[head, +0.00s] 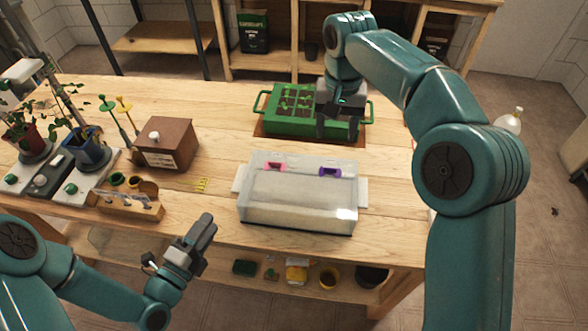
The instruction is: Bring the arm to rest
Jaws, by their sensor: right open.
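My right arm reaches in from the right. Its gripper (338,128) points down over the front right part of the green seedling tray (263,121), with its fingers apart and nothing seen between them. Whether it touches the tray cannot be told. My left gripper (206,224) is in front of the table's near edge, lower left of the clear-lidded box. Nothing shows in it, and whether its fingers are apart cannot be told.
A clear-lidded box (298,212) with a pink and a purple clip stands mid-table. A brown wooden box (168,146), a wooden tool holder (130,204) and potted plants crowd the left. The table's right side is clear. A lower shelf holds pots.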

